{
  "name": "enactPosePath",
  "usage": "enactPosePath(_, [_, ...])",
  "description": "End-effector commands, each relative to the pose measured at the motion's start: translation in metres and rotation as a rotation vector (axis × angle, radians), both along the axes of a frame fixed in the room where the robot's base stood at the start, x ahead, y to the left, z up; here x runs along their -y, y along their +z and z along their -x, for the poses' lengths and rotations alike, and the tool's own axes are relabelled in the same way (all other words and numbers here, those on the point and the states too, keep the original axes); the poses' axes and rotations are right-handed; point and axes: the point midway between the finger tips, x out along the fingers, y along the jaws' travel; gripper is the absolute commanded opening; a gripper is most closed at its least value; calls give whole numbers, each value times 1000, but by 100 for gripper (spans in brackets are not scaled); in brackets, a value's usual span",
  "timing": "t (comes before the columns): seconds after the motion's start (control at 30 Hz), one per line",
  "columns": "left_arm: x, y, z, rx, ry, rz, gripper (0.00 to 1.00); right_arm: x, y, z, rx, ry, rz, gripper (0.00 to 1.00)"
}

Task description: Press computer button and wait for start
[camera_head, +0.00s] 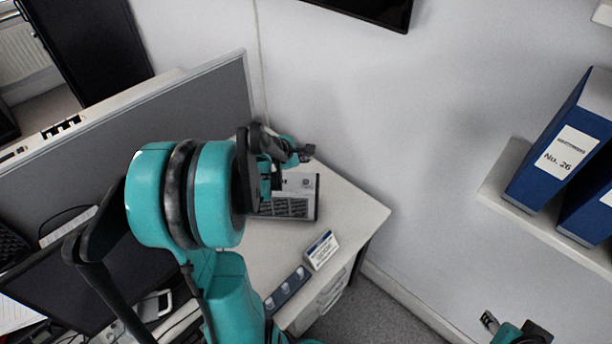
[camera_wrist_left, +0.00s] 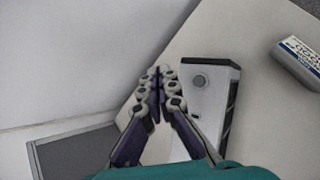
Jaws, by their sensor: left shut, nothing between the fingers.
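The computer (camera_head: 300,181) is a pale box with a dark vented side, standing on the white desk by the wall. Its round grey button (camera_wrist_left: 199,82) is on the pale top face, clear in the left wrist view; the button also shows small in the head view (camera_head: 306,183). My left gripper (camera_head: 306,153) is above the computer's far end. In the left wrist view my left gripper (camera_wrist_left: 158,74) is shut and empty, with its fingertips left of the button in the picture. My right gripper (camera_head: 488,321) shows partly at the lower right, far from the computer.
A small blue-and-white sign (camera_head: 321,250) and a grey strip with several round knobs (camera_head: 287,291) lie near the desk's front edge. A grey partition (camera_head: 205,105) borders the desk. A monitor (camera_head: 125,275) is at left. Blue binders (camera_head: 560,150) stand on a wall shelf at right.

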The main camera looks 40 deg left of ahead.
Motion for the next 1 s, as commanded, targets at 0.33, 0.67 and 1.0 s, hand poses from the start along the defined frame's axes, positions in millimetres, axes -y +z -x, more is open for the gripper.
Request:
enactPosePath(0.33, [-5, -1, 0, 5, 24, 21, 0, 0, 1, 0, 0, 0, 0, 40])
enactPosePath(0.67, [-4, -15, -1, 4, 22, 20, 0, 0, -11, 0, 0, 0, 0, 40])
enactPosePath(1.0, [-4, -61, 0, 4, 21, 20, 0, 0, -48, 0, 0, 0, 0, 40])
